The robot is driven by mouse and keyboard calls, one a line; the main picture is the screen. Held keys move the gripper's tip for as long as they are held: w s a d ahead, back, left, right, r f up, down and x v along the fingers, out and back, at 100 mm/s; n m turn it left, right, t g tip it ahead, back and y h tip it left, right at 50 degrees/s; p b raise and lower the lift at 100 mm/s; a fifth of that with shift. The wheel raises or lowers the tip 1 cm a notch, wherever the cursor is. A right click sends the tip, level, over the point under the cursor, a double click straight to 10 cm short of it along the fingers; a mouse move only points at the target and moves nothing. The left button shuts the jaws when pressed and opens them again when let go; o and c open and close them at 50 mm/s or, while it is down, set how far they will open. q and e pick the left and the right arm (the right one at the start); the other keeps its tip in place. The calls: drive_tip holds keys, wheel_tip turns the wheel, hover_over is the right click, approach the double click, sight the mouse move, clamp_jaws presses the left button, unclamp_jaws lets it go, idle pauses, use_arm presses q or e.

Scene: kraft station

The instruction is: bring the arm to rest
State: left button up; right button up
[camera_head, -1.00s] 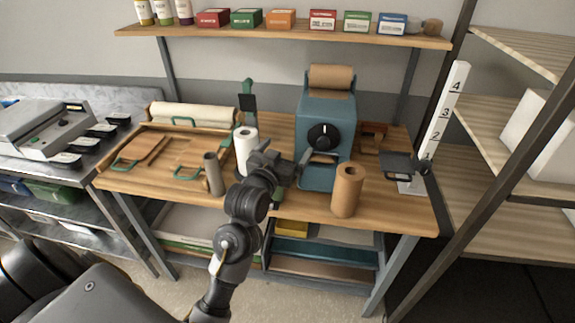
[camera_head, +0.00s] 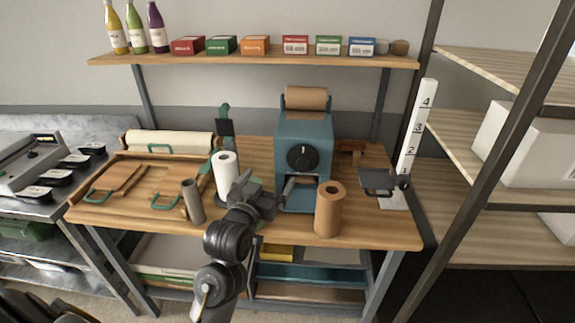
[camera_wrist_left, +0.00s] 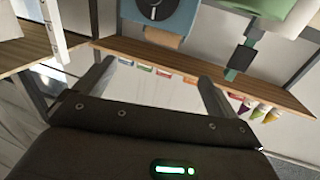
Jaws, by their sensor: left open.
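My left arm (camera_head: 228,243) rises from the bottom of the head view. Its gripper (camera_head: 258,188) is over the front of the wooden workbench (camera_head: 270,222), in front of the blue machine (camera_head: 303,130) and beside the white paper roll (camera_head: 227,176). In the left wrist view the two fingers of this gripper (camera_wrist_left: 155,74) are spread apart with nothing between them. The same machine (camera_wrist_left: 182,18) shows upside down at the top of that view. My right gripper is not in view.
A brown paper roll (camera_head: 329,209) stands right of the gripper and a grey cylinder (camera_head: 193,201) left of it. A wooden tray (camera_head: 140,185) lies on the bench's left side. A shelf (camera_head: 250,60) with bottles and boxes is above. Shelving (camera_head: 465,180) stands at right.

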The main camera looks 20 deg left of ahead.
use_arm(q)
drive_tip(key=s+d+f+m+g+h, duration=0.1)
drive_tip(key=s+f+g, duration=0.2)
drive_tip(key=s+f, duration=0.35)
drive_tip(key=s+d+f+m+g+h, duration=0.1)
drive_tip(key=s+f+g, duration=0.2)
drive_tip(key=f, duration=0.6)
drive_tip(key=s+d+f+g, duration=0.1)
drive_tip(key=s+f+g, duration=0.3)
drive_tip(key=s+f, duration=0.5)
drive_tip(key=s+d+f+g, duration=0.1)
drive_tip(key=s+f+g, duration=0.35)
drive_tip(key=s, duration=0.75)
wheel_tip(320, 180, down, 27)
drive_tip(key=s+m+g+b, duration=0.1)
drive_tip(key=s+b, duration=0.1)
drive_tip(key=b, duration=0.1)
drive_tip(key=s+a+f+g+b, duration=0.1)
drive_tip(key=s+a+f, duration=0.2)
drive_tip(key=s+f, duration=1.3)
drive_tip(key=shift+f, duration=0.75)
drive_tip(key=shift+w+a+g, duration=0.1)
drive_tip(key=shift+g, duration=0.15)
